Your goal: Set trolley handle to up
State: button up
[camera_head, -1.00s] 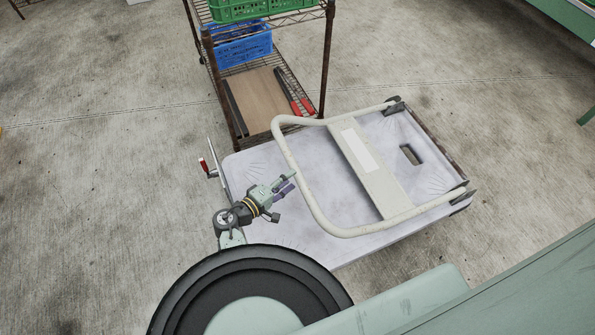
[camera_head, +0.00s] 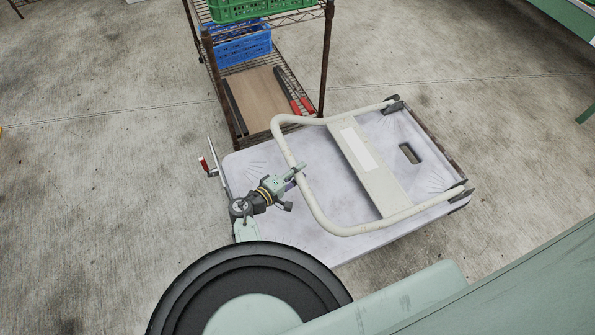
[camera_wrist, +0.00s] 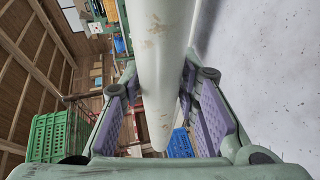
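The trolley has a flat grey-white deck (camera_head: 270,222) on the floor. Its pale U-shaped handle (camera_head: 325,222) has a cross panel and is folded down over the deck, hinged at the right end. My gripper (camera_head: 296,174) is at the handle's left bar. In the wrist view the bar (camera_wrist: 162,60) runs between the two purple-padded fingers of my gripper (camera_wrist: 160,105), one finger on each side. The fingers look spread, with narrow gaps beside the bar; firm contact does not show. Part of the fingers is hidden at the bar.
A wire shelf rack (camera_head: 325,70) stands just behind the trolley, with a green crate (camera_head: 245,9), a blue crate (camera_head: 243,48) and red-handled tools (camera_head: 298,104). A red-handled item (camera_head: 205,166) is by the deck's left edge. Concrete floor is open at left and upper right.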

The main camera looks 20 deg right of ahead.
grip_shut()
jog(key=shift+r, duration=0.1)
dwell(0.4)
